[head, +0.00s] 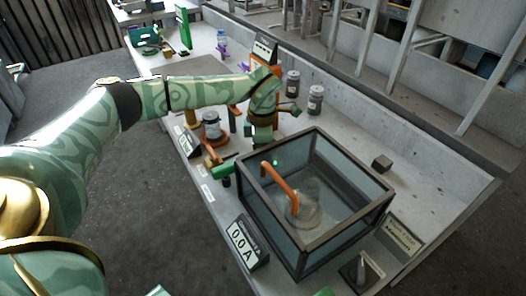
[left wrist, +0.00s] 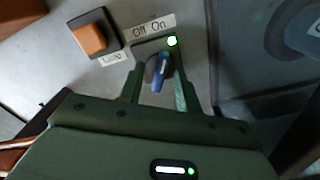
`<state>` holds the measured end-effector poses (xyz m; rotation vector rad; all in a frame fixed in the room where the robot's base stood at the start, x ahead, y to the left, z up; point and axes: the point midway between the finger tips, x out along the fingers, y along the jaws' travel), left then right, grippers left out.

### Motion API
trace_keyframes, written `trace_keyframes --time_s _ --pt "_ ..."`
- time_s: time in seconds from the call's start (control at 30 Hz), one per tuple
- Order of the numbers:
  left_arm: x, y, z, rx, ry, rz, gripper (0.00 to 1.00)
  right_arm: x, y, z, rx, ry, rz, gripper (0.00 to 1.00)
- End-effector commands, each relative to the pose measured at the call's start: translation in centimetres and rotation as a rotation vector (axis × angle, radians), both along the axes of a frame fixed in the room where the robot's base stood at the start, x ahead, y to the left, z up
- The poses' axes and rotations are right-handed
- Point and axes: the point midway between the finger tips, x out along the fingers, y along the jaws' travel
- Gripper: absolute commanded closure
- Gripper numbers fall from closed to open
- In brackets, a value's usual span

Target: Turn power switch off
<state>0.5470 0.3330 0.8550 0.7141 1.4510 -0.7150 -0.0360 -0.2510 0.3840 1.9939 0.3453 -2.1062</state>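The power switch (left wrist: 158,72) shows in the left wrist view as a small blue lever on a grey plate. Labels reading "Off" and "On" (left wrist: 150,27) sit above it, and a green light (left wrist: 172,41) glows beside the "On" side. My left gripper (left wrist: 160,88) has one finger on each side of the lever, with a gap between them; I cannot tell whether either finger touches it. In the head view my left gripper (head: 262,134) is low over the table behind the glass box, and the switch cannot be made out there. My right gripper is not seen.
A dark-framed glass box (head: 312,243) with an orange pipe (head: 278,178) stands close to the gripper. An orange button (left wrist: 91,38) is left of the switch. A display reading 0.0 A (head: 243,245) and lidded jars (head: 315,100) stand around the table.

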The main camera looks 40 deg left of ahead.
Motion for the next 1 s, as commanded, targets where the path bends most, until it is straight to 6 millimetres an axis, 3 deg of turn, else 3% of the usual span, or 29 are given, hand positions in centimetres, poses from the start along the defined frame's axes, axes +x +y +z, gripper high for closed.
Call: trace_keyframes --time_s 0.17,0.27,0.3,0.67,1.0 --pt "0.0 0.0 0.1 0.001 -0.001 0.0 0.69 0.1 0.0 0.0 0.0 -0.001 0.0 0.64" --pt "0.0 0.0 0.1 0.0 0.0 0.0 0.97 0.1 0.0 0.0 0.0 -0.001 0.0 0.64" --pt "0.0 0.0 0.1 0.0 0.0 0.0 1.0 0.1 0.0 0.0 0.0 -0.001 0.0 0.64" --pt "0.0 0.0 0.3 0.001 -0.001 0.031 1.0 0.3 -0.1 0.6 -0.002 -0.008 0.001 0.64" --pt "0.0 -0.1 0.8 0.0 -0.004 0.241 1.0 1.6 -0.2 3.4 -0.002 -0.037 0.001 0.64"
